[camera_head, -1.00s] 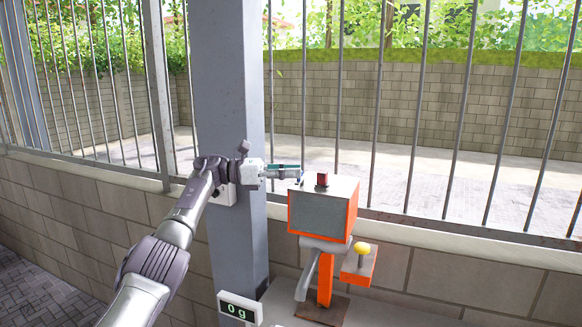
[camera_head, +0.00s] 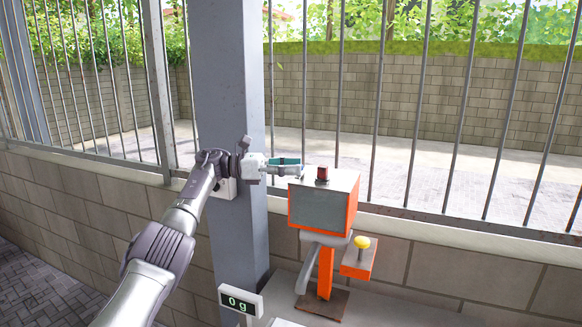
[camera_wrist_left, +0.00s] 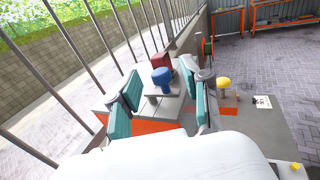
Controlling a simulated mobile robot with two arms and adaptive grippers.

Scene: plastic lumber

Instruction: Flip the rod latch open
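An orange and grey box (camera_head: 322,208) stands on an orange post. A red block (camera_head: 322,173) sits on its top; it also shows in the left wrist view (camera_wrist_left: 161,62). A blue knob (camera_wrist_left: 162,76) on a small grey mount stands in front of the red block in the left wrist view. My left gripper (camera_head: 284,166) is at the box's upper left edge. Its teal-padded fingers (camera_wrist_left: 166,92) are spread, with the knob's mount visible between and beyond them; contact cannot be told. No part is clearly recognisable as the rod latch. My right gripper is not in view.
A yellow ball knob (camera_head: 362,242) sits on an orange bracket right of the box. A grey lever (camera_head: 305,270) hangs below. A small display (camera_head: 239,303) reads 0 g. A grey pillar (camera_head: 231,90) and barred fence stand close behind my left arm.

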